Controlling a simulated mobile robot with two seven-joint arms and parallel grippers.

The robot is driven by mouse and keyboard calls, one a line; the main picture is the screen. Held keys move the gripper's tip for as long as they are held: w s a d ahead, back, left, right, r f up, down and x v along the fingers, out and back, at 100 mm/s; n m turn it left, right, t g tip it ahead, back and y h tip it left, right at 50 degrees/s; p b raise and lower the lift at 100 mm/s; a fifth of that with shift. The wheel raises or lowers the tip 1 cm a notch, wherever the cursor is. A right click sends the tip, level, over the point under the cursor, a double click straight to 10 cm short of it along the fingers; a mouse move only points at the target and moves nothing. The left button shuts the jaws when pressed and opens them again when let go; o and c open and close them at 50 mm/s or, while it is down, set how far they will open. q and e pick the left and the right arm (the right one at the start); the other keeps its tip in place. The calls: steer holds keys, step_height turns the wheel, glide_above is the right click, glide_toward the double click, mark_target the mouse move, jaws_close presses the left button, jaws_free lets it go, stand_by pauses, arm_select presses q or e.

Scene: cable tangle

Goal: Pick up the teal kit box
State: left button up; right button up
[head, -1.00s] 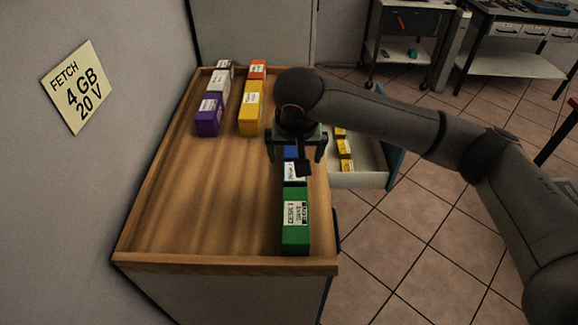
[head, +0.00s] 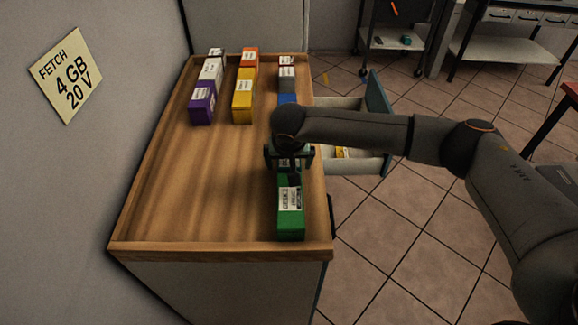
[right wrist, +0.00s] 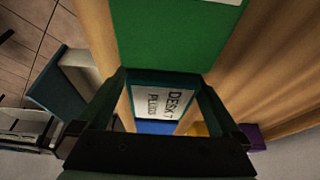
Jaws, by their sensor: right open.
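In the head view my right gripper (head: 290,158) is over the right-hand row and hides most of this box. The gripper is open. A green box (head: 290,226) stands just in front of it, and a blue box (head: 287,99) stands behind. My left gripper is not in view.
Purple (head: 202,108) and yellow (head: 243,102) boxes head two other rows on the wooden cabinet top (head: 190,190), whose middle is clear. An open drawer with a teal front (head: 379,110) sticks out at right. A "FETCH 4 GB 20 V" sign (head: 66,75) is on the wall.

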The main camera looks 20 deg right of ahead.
steer(key=c, duration=1.5)
